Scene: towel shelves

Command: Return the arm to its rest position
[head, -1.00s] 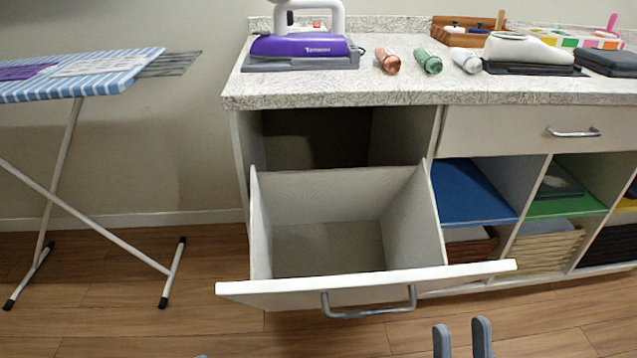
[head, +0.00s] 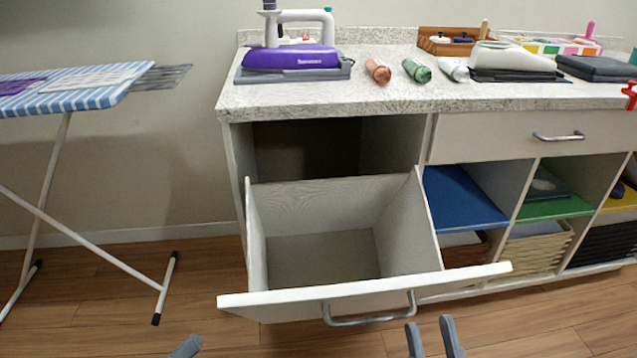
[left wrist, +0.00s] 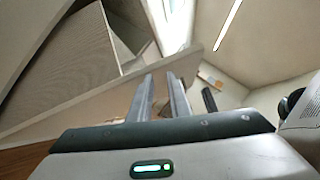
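My left gripper (head: 187,346) shows only as a grey tip at the bottom edge of the head view, left of the open drawer's front. In the left wrist view its two fingers (left wrist: 160,97) stand apart with nothing between them. My right gripper (head: 431,337) is at the bottom of the head view, just below and right of the drawer handle (head: 368,318). Its two grey fingertips are apart and nothing shows between them. The tilt-out drawer (head: 362,295) is open and empty inside.
A counter (head: 340,97) holds a purple iron (head: 290,58), rolled towels (head: 417,70) and folded dark cloths (head: 598,67). Shelves with blue (head: 462,200) and green (head: 555,208) boards are at the right. An ironing board (head: 85,97) stands at the left. Wooden floor (head: 90,290) is clear between.

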